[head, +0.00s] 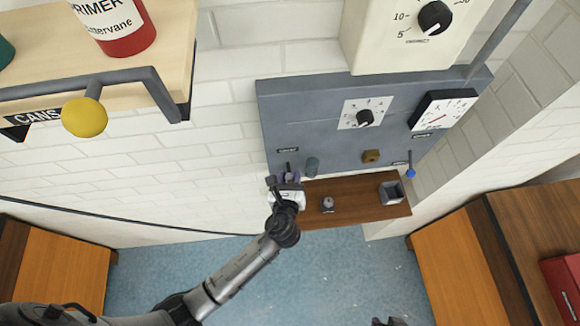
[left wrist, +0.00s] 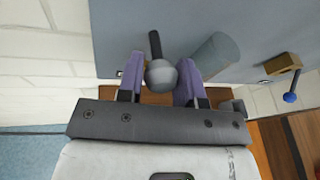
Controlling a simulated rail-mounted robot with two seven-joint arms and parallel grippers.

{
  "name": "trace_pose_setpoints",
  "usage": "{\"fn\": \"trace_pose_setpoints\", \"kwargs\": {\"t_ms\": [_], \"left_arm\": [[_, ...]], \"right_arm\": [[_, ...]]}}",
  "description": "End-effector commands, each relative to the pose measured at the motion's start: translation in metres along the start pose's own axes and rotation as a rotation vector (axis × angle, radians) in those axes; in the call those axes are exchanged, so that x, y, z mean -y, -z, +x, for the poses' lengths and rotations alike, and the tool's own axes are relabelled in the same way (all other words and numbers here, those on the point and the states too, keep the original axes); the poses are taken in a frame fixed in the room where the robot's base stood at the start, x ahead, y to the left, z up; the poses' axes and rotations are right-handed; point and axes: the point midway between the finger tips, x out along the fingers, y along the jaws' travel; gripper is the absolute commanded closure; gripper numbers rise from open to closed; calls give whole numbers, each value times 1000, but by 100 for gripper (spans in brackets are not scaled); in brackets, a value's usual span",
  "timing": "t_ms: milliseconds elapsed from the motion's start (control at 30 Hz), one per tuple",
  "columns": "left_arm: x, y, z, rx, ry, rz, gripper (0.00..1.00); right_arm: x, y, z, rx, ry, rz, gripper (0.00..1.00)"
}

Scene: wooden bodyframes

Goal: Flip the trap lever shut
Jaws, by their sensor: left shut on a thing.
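My left gripper (head: 287,180) is at the lower left of the grey wall panel (head: 310,115). In the left wrist view its purple fingers (left wrist: 160,80) are shut on a lever with a grey ball knob (left wrist: 160,75) and a dark stem (left wrist: 155,44). The stem reaches up toward the panel. A small label (head: 287,150) sits above this lever, too small to read, so I cannot confirm it is the trap lever. Another lever with a blue ball (head: 410,173) hangs at the panel's lower right. A dark piece at the bottom edge of the head view may be my right gripper.
A grey cylinder (head: 312,165) and a brass block (head: 371,156) stick out of the panel right of the gripper. A brown shelf (head: 355,208) below holds a small grey piece (head: 328,204) and a grey box (head: 391,192).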

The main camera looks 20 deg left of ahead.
Motion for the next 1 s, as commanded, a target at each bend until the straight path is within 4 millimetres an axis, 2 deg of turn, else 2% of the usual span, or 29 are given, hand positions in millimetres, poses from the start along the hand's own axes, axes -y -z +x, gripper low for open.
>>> {"fn": "trace_pose_setpoints", "kwargs": {"t_ms": [33, 100, 400, 633, 1000], "left_arm": [[3, -14, -3, -26, -5, -6, 90], [3, -16, -3, -64, -10, -15, 90], [4, -22, -2, -233, -34, -56, 90], [4, -26, -1, -370, -54, -88, 90], [5, -30, 1, -523, -76, -125, 90]], "right_arm": [[-1, 7, -22, 0, -2, -2, 57], [-3, 11, -36, 1, -4, -4, 57], [-5, 25, -78, 1, -5, -6, 57], [-4, 30, -93, 1, -3, -3, 57], [-2, 31, -96, 0, 2, 3, 57]]}}
